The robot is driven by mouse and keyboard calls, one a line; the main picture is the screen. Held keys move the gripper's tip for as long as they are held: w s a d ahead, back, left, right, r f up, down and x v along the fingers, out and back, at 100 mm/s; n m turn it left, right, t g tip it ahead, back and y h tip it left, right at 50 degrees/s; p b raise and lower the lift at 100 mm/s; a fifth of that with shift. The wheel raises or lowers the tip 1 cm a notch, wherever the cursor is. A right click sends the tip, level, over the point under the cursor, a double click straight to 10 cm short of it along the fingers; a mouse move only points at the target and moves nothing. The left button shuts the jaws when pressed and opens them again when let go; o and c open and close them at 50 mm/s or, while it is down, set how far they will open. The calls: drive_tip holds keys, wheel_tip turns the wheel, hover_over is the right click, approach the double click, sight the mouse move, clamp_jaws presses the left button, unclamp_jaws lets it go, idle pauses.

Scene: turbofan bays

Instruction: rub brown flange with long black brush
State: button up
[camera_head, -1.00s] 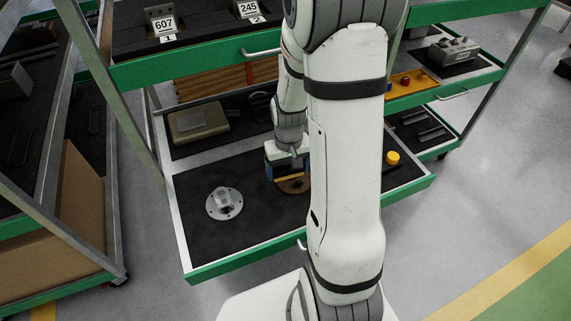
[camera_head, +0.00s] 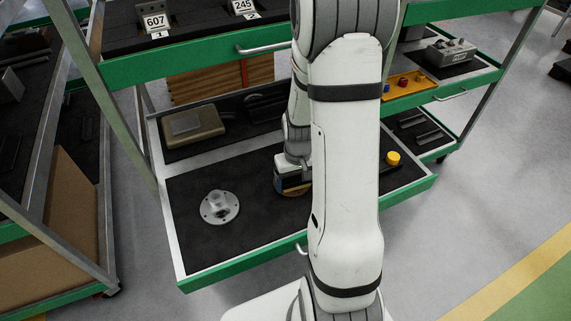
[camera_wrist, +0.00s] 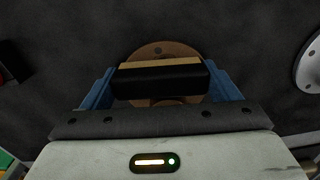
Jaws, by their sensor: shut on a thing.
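My gripper (camera_wrist: 161,88) has blue fingers on both sides of a long black brush (camera_wrist: 160,84) and is shut on it. A tan strip runs along the brush's far edge. The brown flange (camera_wrist: 165,49) lies on the dark drawer mat, directly beyond and under the brush in the wrist view. Its far rim and a bolt hole show, and the brush hides much of it. I cannot tell whether the brush touches it. In the head view my gripper (camera_head: 293,180) is low over the drawer, and my arm hides most of the brush and flange.
A grey metal flange (camera_head: 220,207) stands on the drawer's mat to the left; its edge shows in the wrist view (camera_wrist: 311,66). A yellow knob (camera_head: 393,158) is right of my arm. A beige case (camera_head: 192,130) lies behind. The green drawer edge (camera_head: 235,262) is in front.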

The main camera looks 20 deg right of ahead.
sight(286, 183)
drive_tip(key=d, duration=0.3)
drive_tip(key=shift+d, duration=0.15)
drive_tip(key=shift+a, duration=1.15)
drive_tip(key=a, duration=0.4)
drive_tip(key=shift+s, duration=0.1)
drive_tip(key=shift+w+a+r+p, duration=0.15)
drive_tip(key=shift+r+p, duration=0.15)
drive_tip(key=shift+r, duration=0.35)
drive_tip(key=shift+w+a+r+p, duration=0.15)
drive_tip(key=shift+r+p, duration=0.1)
drive_tip(key=shift+r, duration=0.35)
drive_tip(key=shift+s+r+p, duration=0.25)
drive_tip(key=shift+r+p, duration=0.3)
drive_tip(key=shift+r, duration=0.15)
drive_tip(key=shift+d+r+p, duration=0.1)
drive_tip(key=shift+r+p, duration=1.55)
drive_tip(key=shift+r, duration=0.6)
